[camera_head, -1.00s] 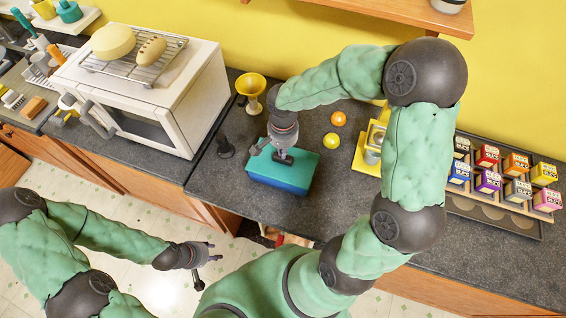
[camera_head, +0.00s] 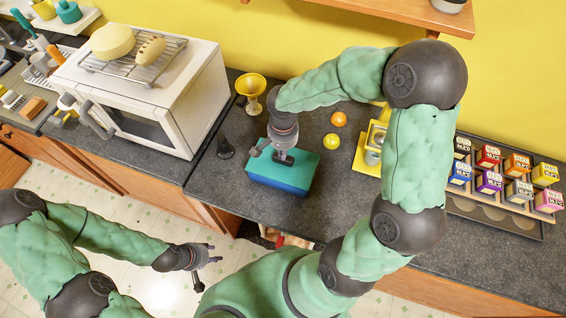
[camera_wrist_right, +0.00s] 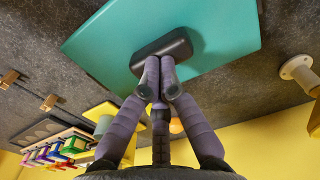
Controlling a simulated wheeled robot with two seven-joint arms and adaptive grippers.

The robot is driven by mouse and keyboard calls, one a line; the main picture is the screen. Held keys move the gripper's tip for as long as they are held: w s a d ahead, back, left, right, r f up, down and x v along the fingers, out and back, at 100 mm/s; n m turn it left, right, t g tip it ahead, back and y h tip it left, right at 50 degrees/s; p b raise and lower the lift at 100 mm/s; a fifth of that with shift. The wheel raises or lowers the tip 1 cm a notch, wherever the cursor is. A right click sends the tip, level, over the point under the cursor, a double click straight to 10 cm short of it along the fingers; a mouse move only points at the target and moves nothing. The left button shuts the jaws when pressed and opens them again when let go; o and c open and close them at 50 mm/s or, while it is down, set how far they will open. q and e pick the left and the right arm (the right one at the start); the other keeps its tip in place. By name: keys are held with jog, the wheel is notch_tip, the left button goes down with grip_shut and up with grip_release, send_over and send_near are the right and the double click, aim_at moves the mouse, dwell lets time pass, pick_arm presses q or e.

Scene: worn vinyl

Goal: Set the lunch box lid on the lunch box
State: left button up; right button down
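The blue lunch box (camera_head: 278,184) stands on the dark counter near its front edge. The teal lunch box lid (camera_head: 262,163) lies over its top, roughly in line with it; whether it is fully seated I cannot tell. My right gripper (camera_head: 284,158) reaches down to the lid's dark handle. In the right wrist view the fingers (camera_wrist_right: 160,72) are drawn close together at the handle (camera_wrist_right: 176,46), against the teal lid (camera_wrist_right: 225,35), which hides the box. My left gripper (camera_head: 216,254) is open and empty, out over the floor, away from the counter.
A white microwave (camera_head: 150,100) with a rack on top stands left. A yellow machine (camera_head: 367,157) and rack of small boxes (camera_head: 495,205) are right.

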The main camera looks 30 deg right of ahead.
jog(key=shift+r+p, duration=1.55)
jog(key=shift+r, duration=0.95)
notch_tip(320, 180, up, 12)
